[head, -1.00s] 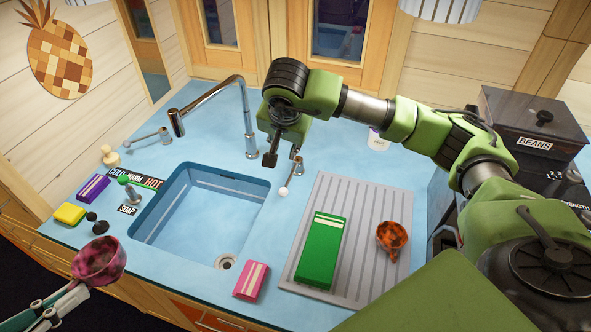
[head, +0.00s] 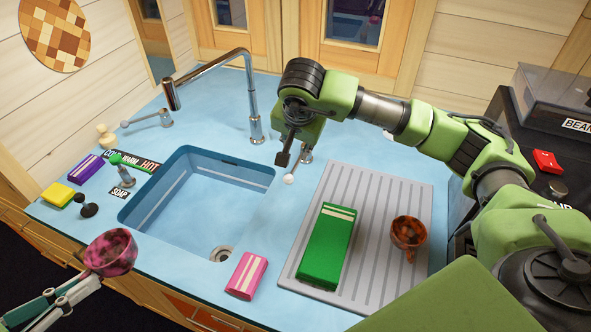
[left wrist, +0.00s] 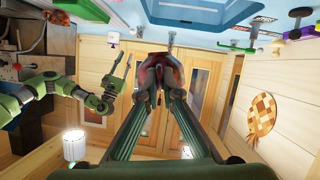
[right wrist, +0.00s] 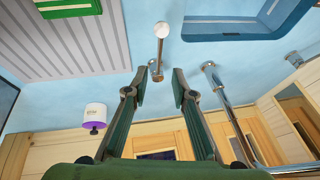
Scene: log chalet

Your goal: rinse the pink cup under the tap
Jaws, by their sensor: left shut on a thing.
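The pink marbled cup (head: 112,252) is held by my left gripper (head: 90,276), left of the sink's near-left corner. In the left wrist view the cup (left wrist: 158,72) sits between the fingertips. The chrome tap (head: 254,100) arches over the far left of the blue sink (head: 170,215); no water shows from its spout. A lever with a white ball end (head: 289,179) stands right of the tap. My right gripper (head: 284,158) is just above and beside this lever. In the right wrist view its fingers (right wrist: 158,88) are apart and empty, the lever (right wrist: 160,50) showing beyond them.
A soap pump (head: 126,177), a second lever (head: 150,120) and sponges stand left. Dark coffee machine (head: 535,130) at right.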

